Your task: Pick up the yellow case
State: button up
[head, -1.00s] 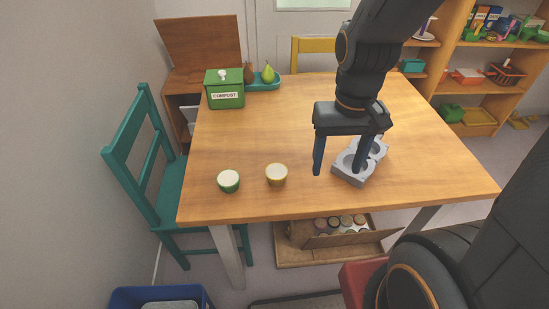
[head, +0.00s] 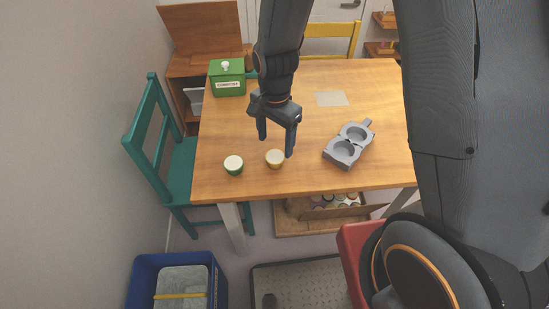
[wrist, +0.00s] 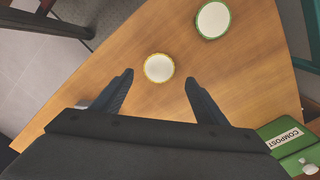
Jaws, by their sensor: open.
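The yellow case (head: 275,159) is a small round cup with a yellow rim and pale inside, standing upright on the wooden table near its front edge. It also shows in the wrist view (wrist: 159,68), just ahead of the gap between the fingertips. My gripper (head: 276,147) is open and empty, pointing down, close above and behind the case. In the head view one finger ends beside the case's right rim; I cannot tell whether it touches. A similar green case (head: 234,165) stands to the left, apart from it.
A flat pale sheet (head: 332,99) lies further back. A green compost box (head: 227,78) stands at the back left. A teal chair (head: 160,150) is at the left side.

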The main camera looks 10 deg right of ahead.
aim_at(275, 157)
jog(key=f, duration=0.1)
jog(key=f+p, duration=0.1)
jog(key=f, duration=0.2)
jog(key=shift+s+p, duration=0.25)
jog(key=shift+p, duration=0.05)
jog(key=shift+f, duration=0.7)
jog(key=c, duration=1.1)
